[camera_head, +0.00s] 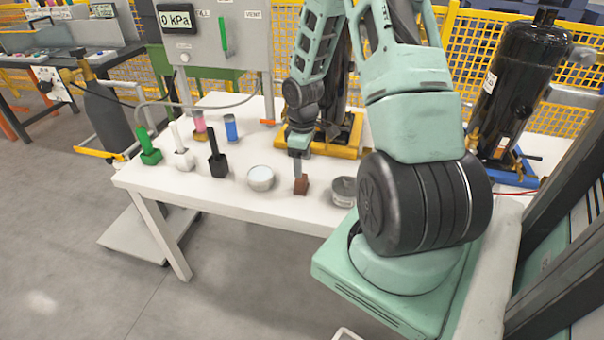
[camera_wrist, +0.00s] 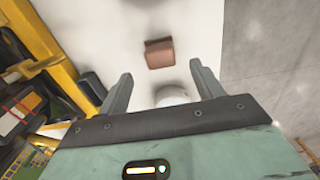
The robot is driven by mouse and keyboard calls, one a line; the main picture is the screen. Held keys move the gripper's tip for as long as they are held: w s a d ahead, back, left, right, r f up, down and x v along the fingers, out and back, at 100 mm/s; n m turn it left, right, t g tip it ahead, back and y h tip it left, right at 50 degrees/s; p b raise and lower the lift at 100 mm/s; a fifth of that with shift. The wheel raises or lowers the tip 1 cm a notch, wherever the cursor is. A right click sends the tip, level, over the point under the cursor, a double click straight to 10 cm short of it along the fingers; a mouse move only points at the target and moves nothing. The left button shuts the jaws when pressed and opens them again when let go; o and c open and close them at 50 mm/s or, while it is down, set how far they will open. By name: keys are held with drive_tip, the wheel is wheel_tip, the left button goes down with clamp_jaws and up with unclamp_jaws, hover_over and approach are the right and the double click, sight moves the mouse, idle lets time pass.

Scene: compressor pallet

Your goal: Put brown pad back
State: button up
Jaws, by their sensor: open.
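The brown pad (camera_head: 301,187) is a small brown block on the white table, near its front edge, between a white bowl and a grey dish. In the wrist view the brown pad (camera_wrist: 159,53) lies just beyond my fingertips, roughly centred between them. My gripper (camera_wrist: 160,72) is open with nothing between its fingertips. In the head view my gripper (camera_head: 299,168) points down directly above the pad; whether it touches the pad cannot be told.
The white bowl (camera_head: 260,178) is left of the pad and the grey dish (camera_head: 343,191) right. Black (camera_head: 217,166), white (camera_head: 182,158) and green (camera_head: 149,156) handled tools stand further left. Pink (camera_head: 200,127) and blue (camera_head: 231,128) containers stand behind. A yellow-based unit (camera_head: 345,140) is at the back.

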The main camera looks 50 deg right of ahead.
drive_tip(key=a+r+n, duration=0.1)
drive_tip(key=a+r, duration=0.3)
drive_tip(key=a, duration=0.3)
drive_tip(key=w+a+r, duration=0.1)
drive_tip(key=a+r, duration=0.3)
drive_tip(key=a, duration=0.4)
drive_tip(key=a+r+n, duration=0.1)
drive_tip(key=a+r, duration=0.3)
drive_tip(key=a, duration=0.3)
drive_tip(key=s+a+r, duration=0.3)
drive_tip(key=s+a, duration=0.6)
drive_tip(key=s+a+r+n, duration=0.1)
drive_tip(key=s+a+r, duration=0.2)
drive_tip(key=s+a, duration=0.6)
drive_tip(key=shift+a+r+y, duration=0.3)
drive_tip(key=shift+a, duration=0.05)
